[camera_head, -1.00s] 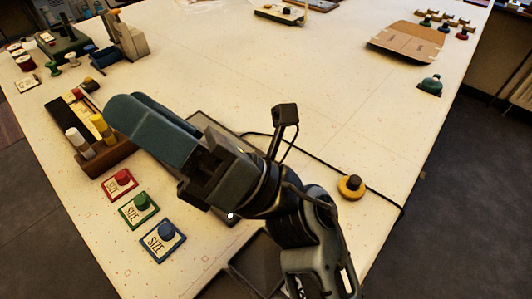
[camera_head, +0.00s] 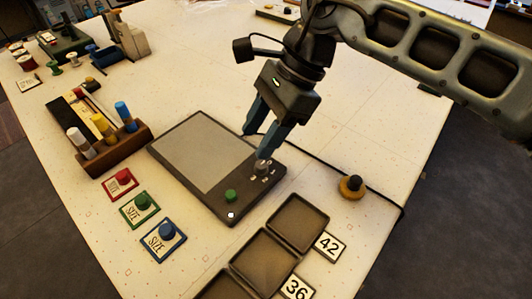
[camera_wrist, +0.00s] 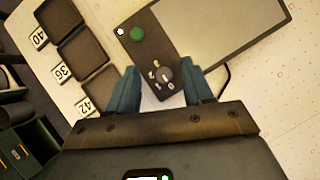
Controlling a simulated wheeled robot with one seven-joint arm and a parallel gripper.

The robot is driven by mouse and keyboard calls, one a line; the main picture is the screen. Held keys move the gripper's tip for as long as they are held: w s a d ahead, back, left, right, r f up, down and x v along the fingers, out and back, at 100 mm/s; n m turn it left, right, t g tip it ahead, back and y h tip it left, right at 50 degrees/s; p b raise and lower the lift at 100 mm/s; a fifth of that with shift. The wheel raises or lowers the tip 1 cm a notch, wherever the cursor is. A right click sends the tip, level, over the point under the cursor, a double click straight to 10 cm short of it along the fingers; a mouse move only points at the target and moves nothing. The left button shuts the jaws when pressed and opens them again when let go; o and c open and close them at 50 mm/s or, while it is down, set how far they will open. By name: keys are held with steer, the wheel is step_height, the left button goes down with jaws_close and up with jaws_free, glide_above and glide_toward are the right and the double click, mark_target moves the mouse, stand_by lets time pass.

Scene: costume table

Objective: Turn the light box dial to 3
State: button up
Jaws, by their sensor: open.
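The light box (camera_head: 190,150) is a dark flat panel with a grey screen, lying on the table in the head view; it also shows in the wrist view (camera_wrist: 205,25). Its dial (camera_head: 262,166) is a small grey knob at the right corner, and in the wrist view the dial (camera_wrist: 164,74) has small white marks beside it, too small to read surely. My gripper (camera_head: 262,140) is open, pointing down just above the dial. In the wrist view its fingers (camera_wrist: 162,90) stand either side of the dial, apart from it. A green button (camera_head: 230,195) sits beside the dial.
Dark trays (camera_head: 262,256) labelled 42 and 36 lie in front of the light box. Red (camera_head: 121,183), green and blue size knobs stand to its left, with a wooden marker holder (camera_head: 115,148) behind them. A black-and-yellow knob (camera_head: 352,186) and a cable lie to the right.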

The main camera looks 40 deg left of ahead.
mark_target(263, 164)
steer(key=shift+t+h, duration=0.5)
steer(key=shift+t, duration=0.1)
steer(key=f, duration=0.2)
steer(key=f+p, duration=0.1)
steer(key=f, duration=0.1)
steer(key=f+p, duration=0.1)
steer(key=f, duration=0.1)
steer(key=shift+w+d+f, duration=0.2)
steer(key=shift+w+f, duration=0.1)
steer(key=shift+w, duration=0.05)
jaws_close()
